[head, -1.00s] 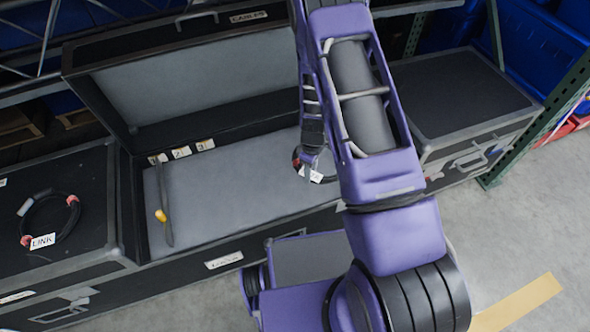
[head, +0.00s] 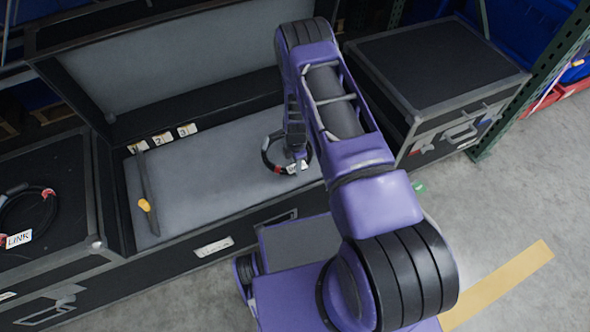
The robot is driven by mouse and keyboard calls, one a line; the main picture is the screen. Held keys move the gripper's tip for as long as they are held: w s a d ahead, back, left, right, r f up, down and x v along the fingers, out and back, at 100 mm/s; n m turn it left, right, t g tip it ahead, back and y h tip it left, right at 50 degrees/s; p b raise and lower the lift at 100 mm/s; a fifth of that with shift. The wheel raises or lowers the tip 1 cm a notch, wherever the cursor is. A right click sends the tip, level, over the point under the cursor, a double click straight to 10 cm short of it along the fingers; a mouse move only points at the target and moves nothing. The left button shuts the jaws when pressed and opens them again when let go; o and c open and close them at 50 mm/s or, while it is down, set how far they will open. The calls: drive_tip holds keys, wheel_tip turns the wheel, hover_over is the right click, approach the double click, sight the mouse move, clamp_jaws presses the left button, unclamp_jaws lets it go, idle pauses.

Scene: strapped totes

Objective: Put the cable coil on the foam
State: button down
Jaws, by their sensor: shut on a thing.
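A black cable coil (head: 265,154) with red bands and a small white tag shows at the right part of the open case. My gripper (head: 297,163) is shut on the coil at its right side; my arm's end hides part of the ring. The grey foam (head: 215,170) lines the inside of the open case. The coil is over the foam's right part, at or very near its surface; I cannot tell whether it touches.
A second coil tagged LINK (head: 30,212) lies on the closed left case (head: 65,160). A dark strap with a yellow end (head: 146,205) lies on the foam's left. Numbered tags (head: 163,138) line the back edge. A closed case (head: 440,65) stands at right. The foam's middle is clear.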

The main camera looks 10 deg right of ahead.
wheel_tip(320, 180, down, 3)
drive_tip(key=shift+f, duration=0.15)
drive_tip(key=c, duration=0.6)
unclamp_jaws()
wheel_tip(320, 180, up, 12)
drive_tip(key=shift+r+p, duration=0.1)
drive_tip(key=shift+p, duration=0.7)
